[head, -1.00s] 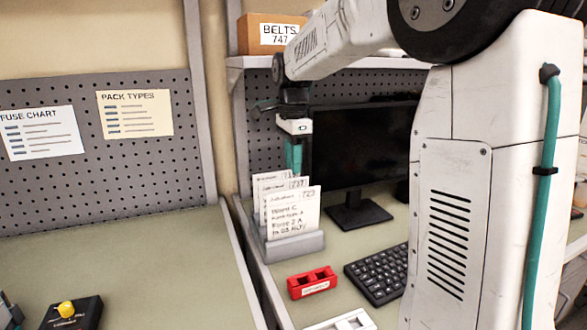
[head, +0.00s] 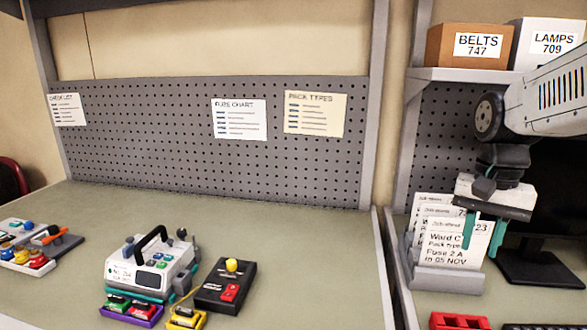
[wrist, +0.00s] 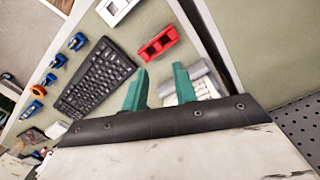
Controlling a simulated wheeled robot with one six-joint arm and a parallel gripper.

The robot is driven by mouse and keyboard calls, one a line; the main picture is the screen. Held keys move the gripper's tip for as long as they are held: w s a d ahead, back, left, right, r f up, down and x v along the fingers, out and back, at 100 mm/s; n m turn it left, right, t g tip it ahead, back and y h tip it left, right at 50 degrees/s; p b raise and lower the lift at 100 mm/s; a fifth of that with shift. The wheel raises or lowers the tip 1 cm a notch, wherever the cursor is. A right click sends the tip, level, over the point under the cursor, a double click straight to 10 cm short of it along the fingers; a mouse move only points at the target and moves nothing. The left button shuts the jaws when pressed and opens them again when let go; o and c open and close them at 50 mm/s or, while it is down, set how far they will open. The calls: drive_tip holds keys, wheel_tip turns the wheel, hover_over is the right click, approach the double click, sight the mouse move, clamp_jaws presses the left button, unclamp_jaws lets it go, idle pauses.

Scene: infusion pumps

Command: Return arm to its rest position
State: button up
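My gripper (head: 483,236) hangs from my arm at the right of the head view, fingers pointing down. Its two teal fingers are apart with nothing between them. In the wrist view my gripper (wrist: 161,88) also shows two separated teal fingertips. In the head view the fingers overlap the upper part of the white job cards (head: 440,252) in their grey holder (head: 447,281). The wrist view shows the card holder (wrist: 204,84) beyond the right finger. I cannot tell the exact distance between the fingers and the cards.
A shelf (head: 458,74) with a belts box (head: 449,45) and a lamps box (head: 540,42) is above. A monitor (head: 545,215), a red block (head: 459,321) and a keyboard (wrist: 97,79) are nearby. A pump (head: 150,266) stands on the left bench.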

drive_tip(key=s+a+f+n+t, duration=0.1)
drive_tip(key=s+a+n, duration=0.2)
drive_tip(key=s, duration=0.5)
drive_tip(key=s+a+f+n+t, duration=0.1)
drive_tip(key=s+a+n, duration=0.2)
drive_tip(key=s, duration=0.5)
drive_tip(key=shift+s+f+n, duration=0.3)
drive_tip(key=shift+s+n, duration=0.1)
drive_tip(key=shift+n, duration=0.2)
drive_tip(key=shift+d, duration=0.1)
